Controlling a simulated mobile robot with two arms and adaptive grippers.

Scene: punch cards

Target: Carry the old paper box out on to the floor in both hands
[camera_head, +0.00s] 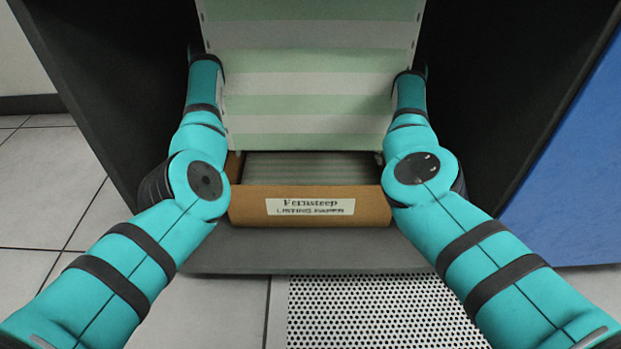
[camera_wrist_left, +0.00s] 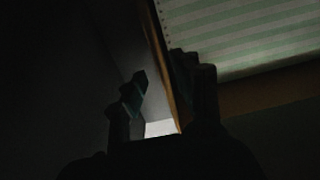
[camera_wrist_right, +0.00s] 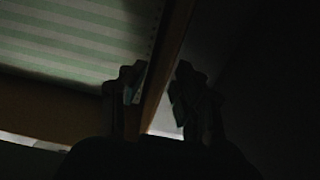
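The old paper box (camera_head: 246,205) is an open brown carton with a "Fernsteep LISTING PAPER" label. In the head view it stands on the dark cabinet's bottom, between my arms, with striped paper inside. My left gripper (camera_wrist_left: 165,90) is open in the left wrist view. Its fingers stand either side of the box's wall (camera_wrist_left: 160,45), with a gap on the outer side. My right gripper (camera_wrist_right: 158,88) is likewise open around the opposite wall (camera_wrist_right: 172,45); its inner finger looks close to the wall. Both grippers' fingers are hidden in the head view.
A wide green-and-white striped sheet (camera_head: 310,80) hangs above the box, between my arms. Dark cabinet walls (camera_head: 110,70) stand close on both sides. A perforated floor tile (camera_head: 370,312) and pale tiles (camera_head: 50,200) lie in front and left. A blue panel (camera_head: 575,170) is at right.

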